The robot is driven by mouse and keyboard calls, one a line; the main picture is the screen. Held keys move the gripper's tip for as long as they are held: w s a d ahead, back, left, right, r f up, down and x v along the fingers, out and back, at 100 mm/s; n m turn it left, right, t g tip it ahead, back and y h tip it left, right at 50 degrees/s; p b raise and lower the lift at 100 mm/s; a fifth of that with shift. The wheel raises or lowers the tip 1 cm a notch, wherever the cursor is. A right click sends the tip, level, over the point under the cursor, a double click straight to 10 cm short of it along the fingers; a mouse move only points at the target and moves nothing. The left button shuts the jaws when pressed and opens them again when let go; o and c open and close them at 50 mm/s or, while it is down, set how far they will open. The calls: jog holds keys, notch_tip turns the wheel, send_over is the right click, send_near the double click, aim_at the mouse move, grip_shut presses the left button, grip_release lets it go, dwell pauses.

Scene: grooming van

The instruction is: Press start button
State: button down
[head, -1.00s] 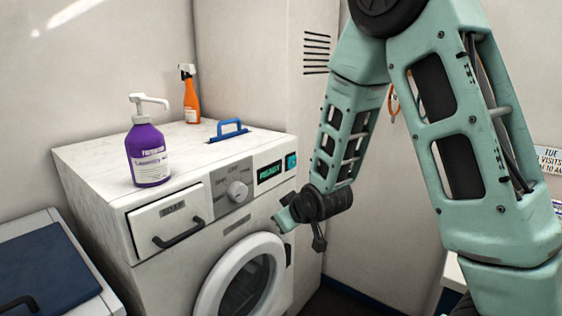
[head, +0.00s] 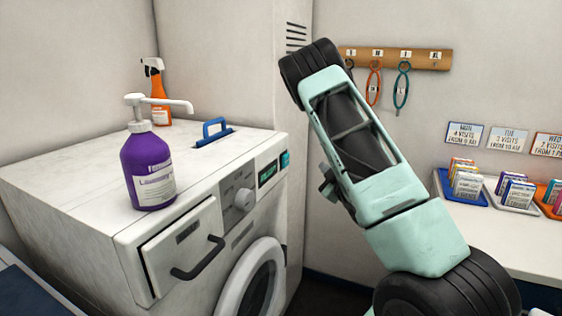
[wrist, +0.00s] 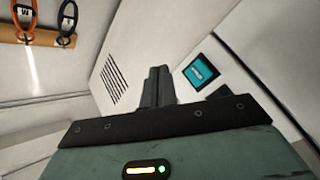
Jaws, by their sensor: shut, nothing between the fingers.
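The teal square start button (head: 285,160) is at the right end of the washing machine's (head: 70,190) control panel, right of a small dark display (head: 268,173). It also shows in the wrist view (wrist: 201,72), with a dark surround and lighter marks on it. In the wrist view my gripper (wrist: 158,84) is shut and empty, its dark fingers left of the button in the picture. The fingers look apart from the button. In the head view only a small dark part near my gripper shows past my arm; the fingertips are hidden.
A soap drawer (head: 185,245) with a dark handle protrudes at the front. A counter with trays (head: 480,198) is at right.

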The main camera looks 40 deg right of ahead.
aim_at(286, 160)
jog(key=shift+w, duration=0.15)
jog(key=w+a+p, duration=0.1)
jog(key=w+a, duration=0.2)
jog(key=w, duration=0.5)
jog(key=shift+a, duration=0.2)
dwell(2.1)
jog(key=shift+w+a, duration=0.15)
jog(key=shift+w, duration=0.2)
jog(key=shift+w+a+b, duration=0.2)
jog(key=shift+w+b, duration=0.15)
jog(key=shift+w, duration=0.1)
dwell(0.8)
dwell(0.3)
jog(key=shift+s+d, duration=0.35)
jog(key=shift+s, duration=0.5)
jog(key=shift+s+b, duration=0.1)
jog(key=shift+b, duration=0.2)
